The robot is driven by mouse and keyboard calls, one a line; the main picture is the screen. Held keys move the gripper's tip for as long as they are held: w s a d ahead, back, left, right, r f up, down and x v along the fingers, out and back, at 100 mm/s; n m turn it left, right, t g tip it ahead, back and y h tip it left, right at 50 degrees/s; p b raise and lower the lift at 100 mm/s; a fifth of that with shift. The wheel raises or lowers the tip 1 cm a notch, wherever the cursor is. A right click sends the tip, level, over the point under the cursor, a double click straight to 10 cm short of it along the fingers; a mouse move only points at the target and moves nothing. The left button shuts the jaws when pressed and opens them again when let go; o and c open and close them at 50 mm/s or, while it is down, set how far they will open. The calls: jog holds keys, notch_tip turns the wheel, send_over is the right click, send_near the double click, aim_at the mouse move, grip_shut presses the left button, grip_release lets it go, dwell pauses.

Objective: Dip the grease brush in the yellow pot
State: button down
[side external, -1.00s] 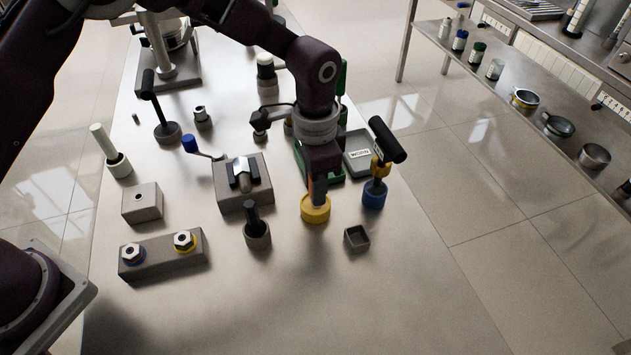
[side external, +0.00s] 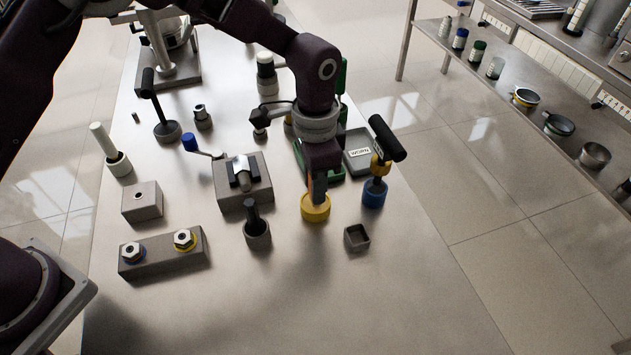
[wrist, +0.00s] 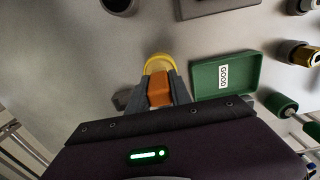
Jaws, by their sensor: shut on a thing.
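The yellow pot (side external: 316,213) stands on the metal table, near the small grey square tray. My gripper (side external: 318,188) is directly above the pot, pointing down. In the wrist view my gripper (wrist: 161,92) is shut on an orange block-like handle, which I take as the grease brush (wrist: 159,90). The yellow pot's rim (wrist: 160,57) shows just beyond the fingertips. The brush's lower end is hidden by the fingers and the pot, so I cannot tell how deep it reaches.
A blue pot (side external: 374,195) with a black-handled tool stands close to the right. A grey socket (side external: 257,236) with a dark peg and a vise block (side external: 242,190) stand to the left. A green tray (wrist: 226,86) marked GOOD lies beside the gripper.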

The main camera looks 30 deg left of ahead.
jog(key=shift+r, duration=3.35)
